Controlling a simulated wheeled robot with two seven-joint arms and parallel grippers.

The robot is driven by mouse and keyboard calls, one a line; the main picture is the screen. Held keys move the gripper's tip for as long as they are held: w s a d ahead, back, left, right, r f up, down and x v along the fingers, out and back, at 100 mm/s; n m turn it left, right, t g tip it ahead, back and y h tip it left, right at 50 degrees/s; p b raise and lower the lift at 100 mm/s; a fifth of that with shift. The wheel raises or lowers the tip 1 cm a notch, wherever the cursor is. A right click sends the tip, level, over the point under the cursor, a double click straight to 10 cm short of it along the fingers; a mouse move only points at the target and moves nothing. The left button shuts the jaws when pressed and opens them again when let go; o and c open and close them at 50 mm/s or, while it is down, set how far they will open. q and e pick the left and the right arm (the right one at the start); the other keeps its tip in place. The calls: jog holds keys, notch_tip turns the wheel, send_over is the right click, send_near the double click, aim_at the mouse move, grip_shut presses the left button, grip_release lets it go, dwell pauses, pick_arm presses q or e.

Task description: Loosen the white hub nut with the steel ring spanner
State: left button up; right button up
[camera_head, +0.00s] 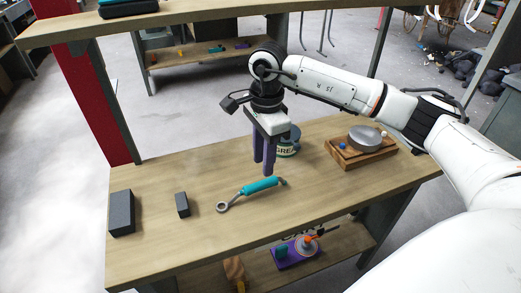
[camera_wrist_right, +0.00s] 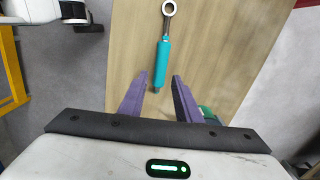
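The steel ring spanner lies on the wooden bench, its teal handle (camera_head: 260,186) pointing right and its ring end (camera_head: 222,207) to the left. In the right wrist view the spanner's handle (camera_wrist_right: 161,62) runs up to the ring at the top. My right gripper (camera_head: 264,170) points down over the bench close to the handle. Its purple fingers are apart and empty, and in the wrist view the handle's near end shows between the fingertips (camera_wrist_right: 158,80). A wooden tray (camera_head: 350,160) holds a grey round part (camera_head: 365,139) with a small white piece (camera_head: 383,133); I cannot tell whether that is the hub nut. My left gripper is out of view.
A grease tin (camera_head: 288,147) stands just behind my right gripper. A large dark block (camera_head: 121,212) and a small one (camera_head: 182,204) stand at the bench's left. The bench front (camera_head: 300,212) is clear. A lower shelf holds a purple item (camera_head: 292,256). A shelf board crosses above.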

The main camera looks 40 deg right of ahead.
aim_at(264, 181)
jog(key=shift+d, duration=0.35)
jog(key=shift+f+b, duration=0.5)
jog(key=shift+f, duration=0.05)
notch_tip(264, 181, down, 7)
jog(key=b, duration=0.4)
jog(key=shift+a+b, duration=0.15)
jog(key=shift+b, duration=0.15)
jog(key=shift+r, duration=0.25)
jog(key=shift+c, duration=1.2)
jog(key=shift+p, duration=0.3)
grip_shut()
jog(key=shift+r+p, duration=1.6)
jog(key=shift+r, duration=0.95)
